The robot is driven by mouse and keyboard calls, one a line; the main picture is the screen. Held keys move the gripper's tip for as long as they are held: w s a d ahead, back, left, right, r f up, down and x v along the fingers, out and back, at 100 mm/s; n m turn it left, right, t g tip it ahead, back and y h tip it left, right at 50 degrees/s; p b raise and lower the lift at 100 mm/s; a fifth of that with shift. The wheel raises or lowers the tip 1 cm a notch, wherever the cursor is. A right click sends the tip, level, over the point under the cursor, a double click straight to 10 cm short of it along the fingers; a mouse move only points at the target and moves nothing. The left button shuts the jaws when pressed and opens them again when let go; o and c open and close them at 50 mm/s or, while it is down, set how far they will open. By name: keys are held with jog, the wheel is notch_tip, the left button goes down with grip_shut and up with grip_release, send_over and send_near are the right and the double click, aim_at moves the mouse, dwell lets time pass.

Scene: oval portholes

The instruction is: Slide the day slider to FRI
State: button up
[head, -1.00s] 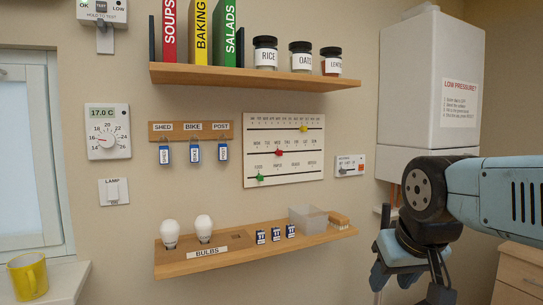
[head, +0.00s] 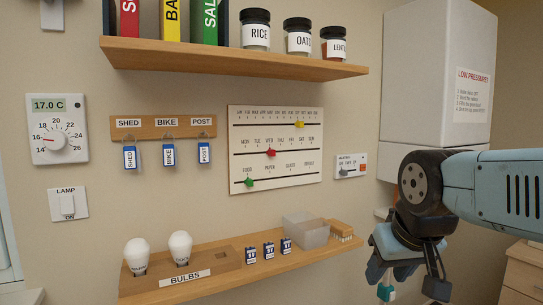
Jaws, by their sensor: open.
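A cream slider board (head: 240,196) hangs on the wall in the middle of the head view, with three horizontal tracks. The day slider (head: 271,153) is a red knob on the middle track. It stands at about WED; the FRI label (head: 292,141) is further right along that track. A yellow knob (head: 300,124) is on the top month track and a green knob (head: 249,182) is at the left of the bottom track. My gripper (head: 412,289) is open, pointing down at the lower right, apart from the board. Nothing shows between its fingers.
A shelf (head: 235,58) with books and jars is above the board. A lower shelf (head: 275,262) carries bulbs, small boxes and a clear bin (head: 306,231). A small heating switch panel (head: 351,166) and white boiler (head: 440,80) are to the right. Key hooks (head: 163,128) are left.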

jog(key=shift+w, duration=0.2)
jog(key=shift+w, duration=0.1)
jog(key=n+t+y, duration=0.5)
jog(key=t+y, duration=0.4)
jog(key=t, duration=0.6)
send_near(274, 153)
jog(key=x, duration=0.8)
jog(key=shift+w+a+r, duration=0.1)
jog(key=shift+w+a, duration=0.1)
jog(key=shift+w, duration=0.05)
jog(key=shift+c, duration=0.3)
grip_shut()
